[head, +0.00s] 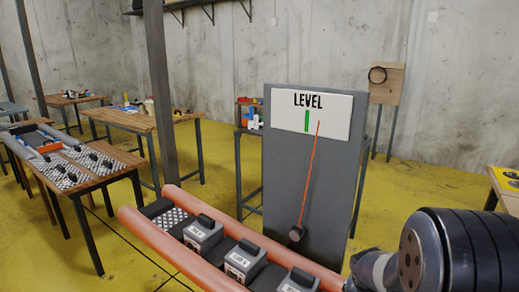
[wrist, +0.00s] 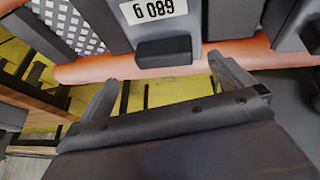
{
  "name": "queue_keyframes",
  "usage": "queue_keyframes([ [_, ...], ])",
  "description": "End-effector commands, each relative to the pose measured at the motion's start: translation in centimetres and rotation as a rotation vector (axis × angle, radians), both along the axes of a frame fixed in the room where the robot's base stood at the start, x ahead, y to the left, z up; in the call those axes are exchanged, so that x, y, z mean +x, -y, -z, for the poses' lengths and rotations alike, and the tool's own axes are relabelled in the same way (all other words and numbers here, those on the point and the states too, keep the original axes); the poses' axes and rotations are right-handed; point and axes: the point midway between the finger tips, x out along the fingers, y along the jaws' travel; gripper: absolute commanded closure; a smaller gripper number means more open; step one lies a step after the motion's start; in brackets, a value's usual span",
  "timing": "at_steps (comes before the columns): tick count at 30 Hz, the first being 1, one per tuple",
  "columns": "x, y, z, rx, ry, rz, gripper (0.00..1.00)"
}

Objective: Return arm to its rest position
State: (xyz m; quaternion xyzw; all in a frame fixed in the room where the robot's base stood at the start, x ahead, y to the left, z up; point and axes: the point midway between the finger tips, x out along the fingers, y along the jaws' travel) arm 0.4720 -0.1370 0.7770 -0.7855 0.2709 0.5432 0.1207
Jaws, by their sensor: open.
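My arm shows at the lower right of the head view, with a dark rounded joint and a grey link beside the boat; my gripper's fingers are not visible there. In the wrist view my gripper (wrist: 168,95) is open, its two grey fingers spread apart with nothing between them. Just beyond the fingertips lie an orange boat tube (wrist: 120,66) and a grey block with a black handle (wrist: 165,50) and a printed label. I cannot tell whether the fingers touch the tube.
The orange inflatable boat (head: 168,243) holds several grey labelled blocks (head: 243,261). Behind it stands a grey panel (head: 280,160) with a LEVEL sign (head: 335,118) and a tilted red pointer (head: 310,175) right of the green mark. Tables (head: 115,173) stand at left; yellow floor (head: 425,190) is open behind.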

Motion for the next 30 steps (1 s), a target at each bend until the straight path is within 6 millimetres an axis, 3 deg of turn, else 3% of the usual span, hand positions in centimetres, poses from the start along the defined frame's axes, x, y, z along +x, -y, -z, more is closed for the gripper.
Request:
queue_keyframes([
  [4, -0.1, 0.1, 2.1, 0.000, 0.000, 0.001, 0.00],
  [21, -3.0, -3.2, -8.9, -0.001, 0.008, -0.002, 0.00],
  [24, -2.4, -2.3, -5.8, 0.000, -0.006, 0.002, 0.00],
  [30, -1.4, -1.2, -2.2, 0.001, -0.004, 0.002, 0.00],
])
